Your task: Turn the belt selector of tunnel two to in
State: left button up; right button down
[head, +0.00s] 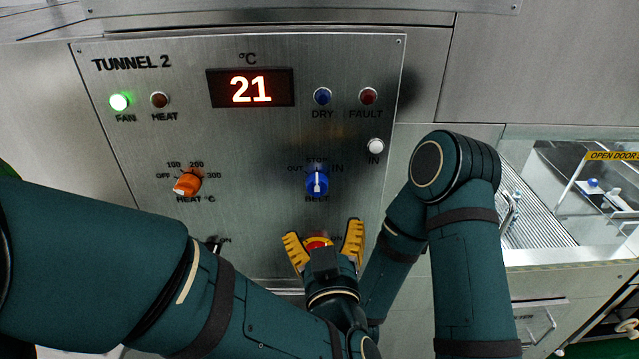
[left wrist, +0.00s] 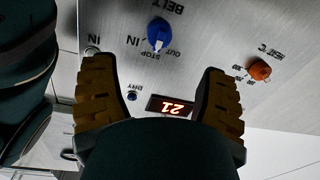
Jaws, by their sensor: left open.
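The belt selector is a blue knob (head: 317,184) low on the steel Tunnel 2 panel (head: 240,135). Its white mark points up at STOP, with OUT on the left and IN on the right. The knob (left wrist: 158,33) also shows in the left wrist view, beyond the fingertips, its mark towards STOP. My left gripper (head: 325,241), with yellow fingers, is open just below the knob in the head view and apart from it. In the left wrist view its fingers (left wrist: 158,88) are spread with nothing held. My right arm shows at the right, but its gripper is hidden.
An orange heat knob (head: 187,184) sits left of the belt knob. A white IN lamp (head: 376,146) is up and right of it. A red part (head: 318,241) shows between my left fingers, mostly covered. The display (head: 251,88) reads 21. A conveyor (head: 528,205) lies at the right.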

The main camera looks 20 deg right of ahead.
aim_at(318, 194)
pick_arm(q)
jog(key=p+x, duration=0.2)
jog(key=x, duration=0.9)
jog(key=shift+w+p, duration=0.1)
jog(key=shift+p, duration=0.3)
jog(key=c, duration=1.2)
